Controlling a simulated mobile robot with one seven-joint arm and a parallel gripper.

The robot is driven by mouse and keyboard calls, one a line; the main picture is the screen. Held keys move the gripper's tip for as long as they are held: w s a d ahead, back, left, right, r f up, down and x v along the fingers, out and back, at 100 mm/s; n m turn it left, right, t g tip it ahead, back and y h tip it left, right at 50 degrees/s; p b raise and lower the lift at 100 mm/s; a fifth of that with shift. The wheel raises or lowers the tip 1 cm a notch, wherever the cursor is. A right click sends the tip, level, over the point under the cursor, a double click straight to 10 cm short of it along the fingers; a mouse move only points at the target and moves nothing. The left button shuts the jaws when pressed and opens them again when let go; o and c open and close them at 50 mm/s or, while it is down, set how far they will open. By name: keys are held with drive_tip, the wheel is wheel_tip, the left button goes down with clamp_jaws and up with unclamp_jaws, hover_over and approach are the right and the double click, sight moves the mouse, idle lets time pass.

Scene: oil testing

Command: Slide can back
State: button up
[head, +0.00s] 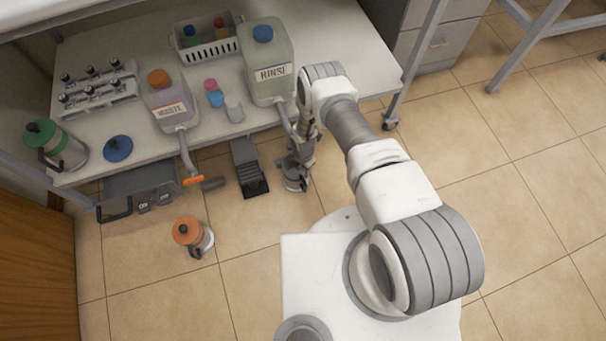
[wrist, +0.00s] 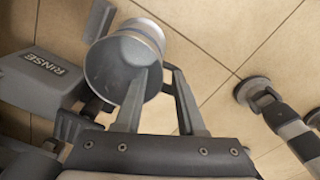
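A lidless grey metal can (head: 294,184) stands upright below the table's front edge, under the spout side of the RINSE jug (head: 270,62). In the wrist view the can (wrist: 112,66) lies right in front of my fingers, its round open mouth toward the camera. My gripper (wrist: 163,72) has its fingertips at the can's right side. One finger overlaps the can's wall and the other is just outside it. The tips look close together, but whether they press on the can or its handle is hidden. In the head view my arm's end hides much of this contact.
The table (head: 215,150) holds the WASTE jug (head: 168,102), a white basket (head: 208,47), a vial rack (head: 98,90), a green-lidded can (head: 55,143) and a blue lid (head: 118,148). An orange-lidded can (head: 194,238) stands on the floor. A dark grey unit (head: 248,165) is left of the can.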

drive_tip(key=shift+f+b, duration=0.3)
drive_tip(key=shift+f, duration=0.9)
clamp_jaws()
idle(0.6)
